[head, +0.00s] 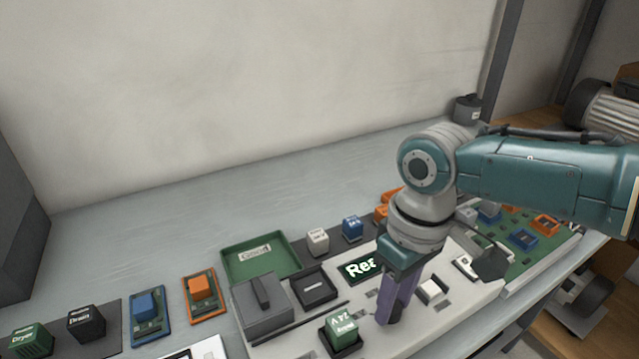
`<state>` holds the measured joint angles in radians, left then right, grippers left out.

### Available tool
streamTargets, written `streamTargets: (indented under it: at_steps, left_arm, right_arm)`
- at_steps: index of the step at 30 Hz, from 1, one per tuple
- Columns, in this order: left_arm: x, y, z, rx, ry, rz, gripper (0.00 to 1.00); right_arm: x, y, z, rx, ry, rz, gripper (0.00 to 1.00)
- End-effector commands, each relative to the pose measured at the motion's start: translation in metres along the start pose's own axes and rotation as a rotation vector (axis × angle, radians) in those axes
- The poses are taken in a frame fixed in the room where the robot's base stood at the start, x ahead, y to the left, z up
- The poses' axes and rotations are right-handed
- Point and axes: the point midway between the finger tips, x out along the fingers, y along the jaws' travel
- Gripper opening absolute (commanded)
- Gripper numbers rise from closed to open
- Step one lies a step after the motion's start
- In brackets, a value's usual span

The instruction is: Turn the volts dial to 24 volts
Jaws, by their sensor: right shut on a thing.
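My right gripper (388,314) comes in from the right and points down at the pale panel (290,344). Its purple fingers are shut on a small part at the panel surface. The fingers hide that part, which sits where a dial could be, so I cannot read its setting. A green block marked "24 V" (342,329) stands in a dark socket just left of the fingers. A dark display (360,267) behind the gripper shows light letters beginning "Rea"; the arm covers the rest. My left gripper is not in view.
A grey box (262,305) and a green tray (259,259) lie left of the gripper. White (317,242) and blue (352,228) blocks stand behind. Orange (200,294) and blue (148,315) modules sit further left. The grey bench behind is clear.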

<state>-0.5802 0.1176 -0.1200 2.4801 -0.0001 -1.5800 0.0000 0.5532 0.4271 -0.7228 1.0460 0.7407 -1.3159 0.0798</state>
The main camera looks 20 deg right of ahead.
Motion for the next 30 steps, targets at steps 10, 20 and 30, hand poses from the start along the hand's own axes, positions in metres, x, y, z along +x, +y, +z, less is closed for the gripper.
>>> streamTargets:
  at_steps: [10, 20, 30]
  left_arm:
    - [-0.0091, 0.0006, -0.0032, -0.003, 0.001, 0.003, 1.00]
    - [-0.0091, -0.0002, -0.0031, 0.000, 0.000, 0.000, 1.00]
    - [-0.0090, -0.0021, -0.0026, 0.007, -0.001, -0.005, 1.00]
  right_arm:
    - [-0.0012, -0.0015, -0.0009, 0.098, 0.008, -0.004, 0.00]
    - [-0.0006, -0.0012, -0.0011, 0.108, 0.009, -0.003, 0.00]
    - [-0.0004, -0.0008, -0.0008, 0.107, 0.008, -0.002, 0.63]
